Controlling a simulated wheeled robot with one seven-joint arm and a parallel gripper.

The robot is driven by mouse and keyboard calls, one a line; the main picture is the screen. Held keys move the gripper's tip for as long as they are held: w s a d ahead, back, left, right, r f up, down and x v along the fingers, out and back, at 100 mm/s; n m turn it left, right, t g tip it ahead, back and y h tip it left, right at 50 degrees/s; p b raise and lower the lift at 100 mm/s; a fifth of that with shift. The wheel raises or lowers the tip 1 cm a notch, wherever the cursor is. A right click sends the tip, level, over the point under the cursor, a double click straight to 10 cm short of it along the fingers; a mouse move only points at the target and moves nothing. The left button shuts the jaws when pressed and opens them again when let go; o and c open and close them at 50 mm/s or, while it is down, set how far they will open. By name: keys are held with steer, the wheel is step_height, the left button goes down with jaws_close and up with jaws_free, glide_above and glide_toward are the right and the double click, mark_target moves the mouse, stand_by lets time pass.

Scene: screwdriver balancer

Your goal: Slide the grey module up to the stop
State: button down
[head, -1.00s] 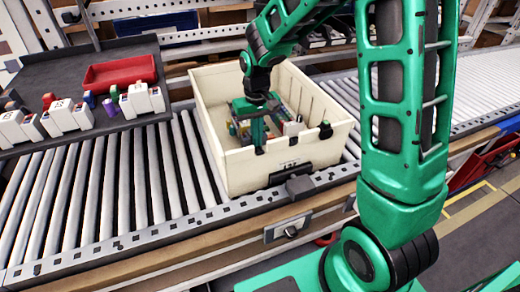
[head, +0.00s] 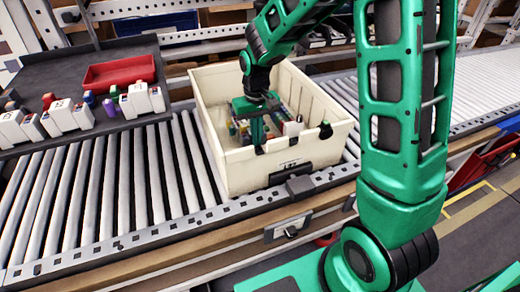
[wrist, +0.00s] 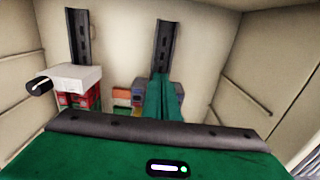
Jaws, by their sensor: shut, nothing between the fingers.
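My gripper (wrist: 160,88) is shut and empty, its green fingers pointing down into the cream bin (head: 236,168). In the wrist view its tips overlap the lower end of a dark rail (wrist: 162,42) on the bin wall; I cannot tell whether they touch it. A pale grey-white block (wrist: 75,76) with a red front and a black knob stands to the left of the fingers, apart from them, below another dark rail (wrist: 78,36). It looks like the grey module, though I cannot be sure. In the head view a pale block (head: 292,128) shows beside the gripper (head: 258,142).
Small coloured blocks (wrist: 124,98) lie close to the left of the fingers. The bin walls enclose the gripper closely. The bin stands on a roller conveyor (head: 110,185). A dark shelf at left holds a red tray (head: 118,72) and several white modules (head: 60,117).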

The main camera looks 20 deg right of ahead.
steer(key=shift+s, duration=0.4)
stand_by(0.6)
steer(key=shift+r, duration=0.15)
steer(key=shift+r, duration=0.85)
steer(key=shift+r, duration=0.35)
step_height(320, 180, up, 11)
steer(key=shift+s+r, duration=0.2)
steer(key=shift+s, duration=0.15)
stand_by(0.5)
